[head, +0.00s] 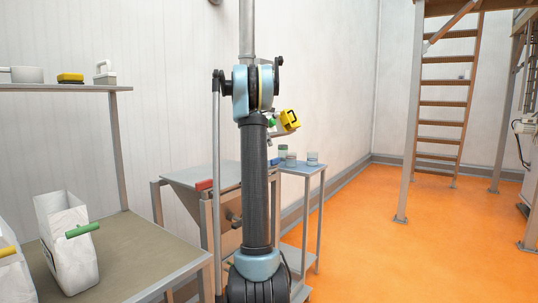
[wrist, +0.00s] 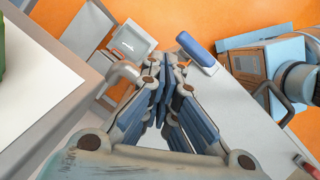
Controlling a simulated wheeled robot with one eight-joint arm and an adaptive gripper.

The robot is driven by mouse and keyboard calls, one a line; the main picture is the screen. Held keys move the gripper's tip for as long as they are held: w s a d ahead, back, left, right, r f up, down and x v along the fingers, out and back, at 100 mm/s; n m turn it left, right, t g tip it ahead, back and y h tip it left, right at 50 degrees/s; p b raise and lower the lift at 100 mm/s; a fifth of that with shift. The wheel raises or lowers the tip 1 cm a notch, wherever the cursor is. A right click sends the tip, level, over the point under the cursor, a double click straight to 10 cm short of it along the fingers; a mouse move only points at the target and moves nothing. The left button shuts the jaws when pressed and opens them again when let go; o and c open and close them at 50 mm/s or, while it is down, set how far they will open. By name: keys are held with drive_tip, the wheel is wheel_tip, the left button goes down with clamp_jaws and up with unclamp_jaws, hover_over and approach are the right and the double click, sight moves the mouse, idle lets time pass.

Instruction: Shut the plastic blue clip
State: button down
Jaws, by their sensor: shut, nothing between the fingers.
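The blue clip (wrist: 196,48) shows in the wrist view as a blue bar at the far edge of a grey surface, with a pale part at its lower right end. I cannot tell whether the clip is open or shut. A small blue patch (head: 275,162) behind my arm in the head view may be the same clip. My gripper (wrist: 166,63) is shut and empty in the wrist view. Its fingertips appear left of and slightly below the clip, apart from it. In the head view my arm hides most of the area around the gripper.
A white bag with a green clip (head: 82,229) stands on the left table. A red clip (head: 204,184) is on the metal table's edge. A yellow object (head: 289,120) shows beside my arm. The orange floor (head: 390,230) is clear at right.

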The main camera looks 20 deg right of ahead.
drive_tip(key=shift+v, duration=2.7)
